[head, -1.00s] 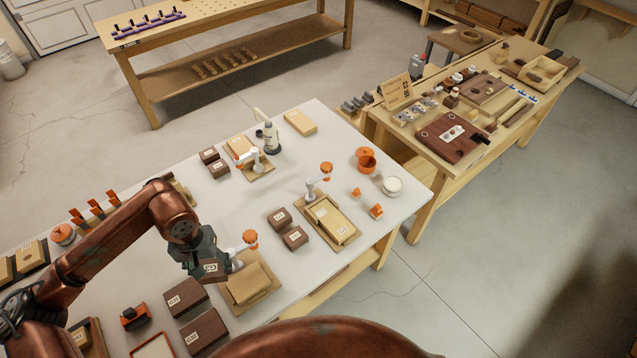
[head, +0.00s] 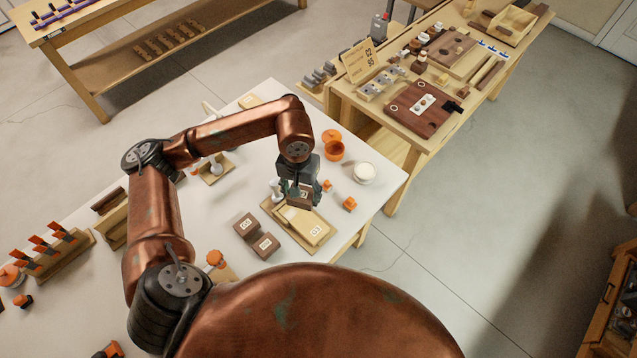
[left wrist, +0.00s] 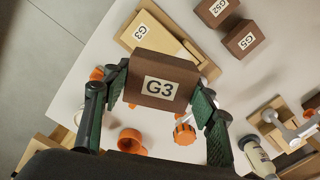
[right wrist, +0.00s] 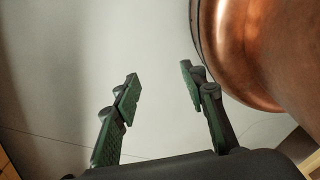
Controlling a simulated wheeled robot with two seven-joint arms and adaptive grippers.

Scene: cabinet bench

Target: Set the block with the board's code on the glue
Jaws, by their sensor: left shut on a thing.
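My left gripper (head: 301,188) is shut on a dark brown block (head: 299,199) and holds it over the back part of a pale board (head: 306,226) in a tan tray. In the left wrist view the held block (left wrist: 160,82) carries the code G3, and the board (left wrist: 153,36) behind it also carries G3. The block hides part of the board there. I cannot clearly make out the glue, nor the gap under the block. My right gripper (right wrist: 160,75) is open and empty, away from the table, over floor.
Two other brown blocks, G52 (left wrist: 216,9) and G5 (left wrist: 240,38), lie beside the board's tray. A white clamp with an orange knob (left wrist: 185,133) stands close to the held block. An orange pot (head: 334,150) and a white round dish (head: 364,172) stand to the right.

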